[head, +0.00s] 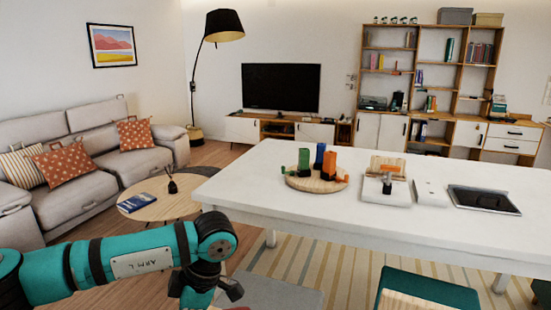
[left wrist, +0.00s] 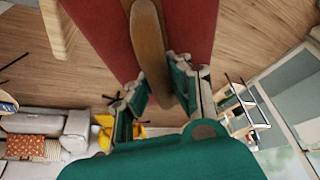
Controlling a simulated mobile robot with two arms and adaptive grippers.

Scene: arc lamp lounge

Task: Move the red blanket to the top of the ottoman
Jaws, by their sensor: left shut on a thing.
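In the left wrist view the red blanket (left wrist: 106,35) fills the top middle, on both sides of a long brown strip or handle (left wrist: 147,38). My left gripper (left wrist: 155,84) is shut there, with the brown strip between its green fingers; how the strip joins the blanket is hidden. In the head view my left arm reaches in at lower left, and its gripper and the blanket are not clearly visible. A grey flat top (head: 282,293) shows at the bottom edge; I cannot tell if it is the ottoman. My right gripper is not in view.
The white table (head: 320,216) stands ahead to the right, holding a round wooden tray (head: 318,184) and a tablet (head: 484,199). A teal chair (head: 425,287) is at its near side. A round coffee table (head: 160,206) and sofa (head: 85,191) are left.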

